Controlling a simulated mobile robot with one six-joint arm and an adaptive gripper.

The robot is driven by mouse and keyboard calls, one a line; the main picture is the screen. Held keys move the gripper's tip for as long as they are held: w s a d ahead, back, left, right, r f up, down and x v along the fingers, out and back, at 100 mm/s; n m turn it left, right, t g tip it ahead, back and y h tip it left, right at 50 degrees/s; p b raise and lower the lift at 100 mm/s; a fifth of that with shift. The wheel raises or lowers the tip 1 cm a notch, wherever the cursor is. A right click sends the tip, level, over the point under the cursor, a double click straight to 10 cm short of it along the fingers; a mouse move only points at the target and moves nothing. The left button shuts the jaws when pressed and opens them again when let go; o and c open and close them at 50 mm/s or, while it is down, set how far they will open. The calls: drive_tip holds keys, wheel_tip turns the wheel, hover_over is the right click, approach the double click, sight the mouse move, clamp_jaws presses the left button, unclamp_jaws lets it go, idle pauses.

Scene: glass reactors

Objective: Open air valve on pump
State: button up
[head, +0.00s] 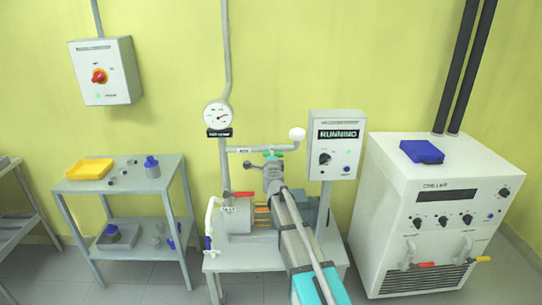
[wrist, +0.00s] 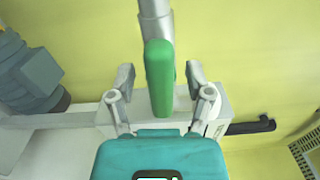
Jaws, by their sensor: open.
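A green valve handle (wrist: 160,78) hangs below a light grey pipe (wrist: 155,20) in the wrist view. My gripper (wrist: 159,73) is open, with one finger on each side of the handle. A gap shows between each finger and the handle, so the fingers look clear of it. In the head view the green handle (head: 274,153) is a small patch at the far end of my arm, by the pump's pipework. My gripper (head: 272,165) partly hides it there. The pump (head: 236,216) stands on a low grey table, partly behind my arm.
A red lever (head: 243,194) is on the pump's left. A gauge (head: 217,115) and a control box reading RUNNING (head: 336,145) stand above. The chiller (head: 430,215) is at the right; a shelf (head: 140,185) is at the left. A black lever (wrist: 252,126) lies right of my gripper.

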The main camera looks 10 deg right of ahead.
drive_tip(key=s+a, duration=0.1)
drive_tip(key=s, duration=1)
drive_tip(key=shift+s, duration=0.35)
drive_tip(key=shift+a, duration=0.1)
drive_tip(key=s+a+f+n+g+y+p, duration=0.2)
drive_tip(key=s+a+f+n+g+y, duration=0.15)
drive_tip(key=s+n, duration=0.35)
drive_tip(key=s+a+f+n+g+y+p, duration=0.25)
drive_tip(key=s+a+n+g+y, duration=0.2)
drive_tip(key=n, duration=0.55)
drive_tip(key=s+d+f+n+g+h, duration=0.1)
drive_tip(key=s+d+f+g+h, duration=0.1)
drive_tip(key=s+d+g, duration=0.1)
drive_tip(key=s+d+f+n+g+h+p, duration=0.1)
drive_tip(key=s+d+f+g+h, duration=0.1)
drive_tip(key=s+d, duration=0.3)
drive_tip(key=s+d+f+n+g+h, duration=0.1)
drive_tip(key=s+d+f+g+h, duration=0.1)
drive_tip(key=s+g, duration=0.3)
drive_tip(key=s+d, duration=0.1)
drive_tip(key=s, duration=0.3)
drive_tip(key=shift+d+f, duration=0.3)
drive_tip(key=shift+d, duration=0.1)
